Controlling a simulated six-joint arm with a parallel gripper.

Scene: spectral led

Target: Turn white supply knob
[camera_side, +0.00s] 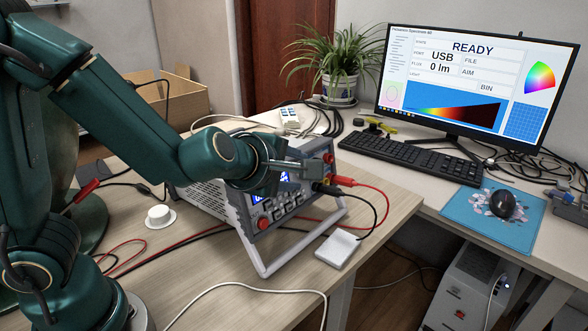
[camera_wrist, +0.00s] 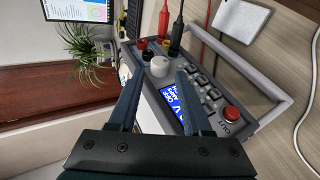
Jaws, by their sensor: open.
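The white supply knob (camera_wrist: 159,66) is on the front panel of a grey power supply (camera_wrist: 262,107), seen in the wrist view. My gripper (camera_wrist: 160,77) is open, with its two dark fingers apart on either side of the knob's near end; the knob lies in line with the gap. I cannot tell whether the fingers touch it. In the side view my gripper (camera_side: 316,168) reaches across the top of the supply's panel (camera_side: 280,205) and hides part of it, including the knob's outline. The supply's blue display is partly covered.
Red and black leads (camera_side: 372,190) plug in close to the knob. A red button (camera_wrist: 231,113) sits on the panel. A white pad (camera_side: 338,249) lies in front of the supply and a white round object (camera_side: 160,216) to its left. A monitor (camera_side: 470,85) reads READY.

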